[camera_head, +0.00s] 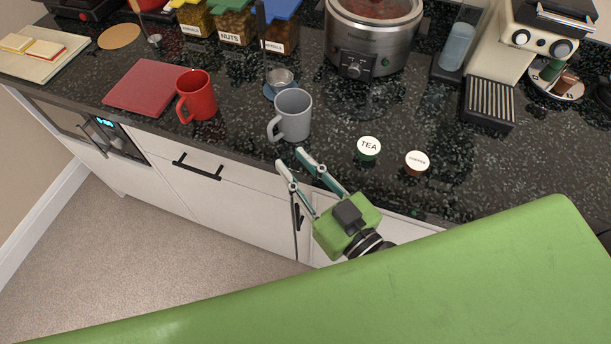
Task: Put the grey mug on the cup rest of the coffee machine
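The grey mug (294,115) stands upright on the dark counter, with its handle towards the front left. The cream coffee machine (500,52) stands at the back right, and its dark ribbed cup rest (489,102) is bare. My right gripper (290,158) is open and empty, just in front of and below the mug, near the counter's front edge. Its two fingers point up towards the mug and its handle; whether they touch it I cannot tell, but a small gap seems to show. My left gripper is not in view.
A red mug (197,96) and a red board (146,88) are left of the grey mug. A slow cooker (372,40) and a ladle (279,78) are behind. The counter before the cup rest is clear.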

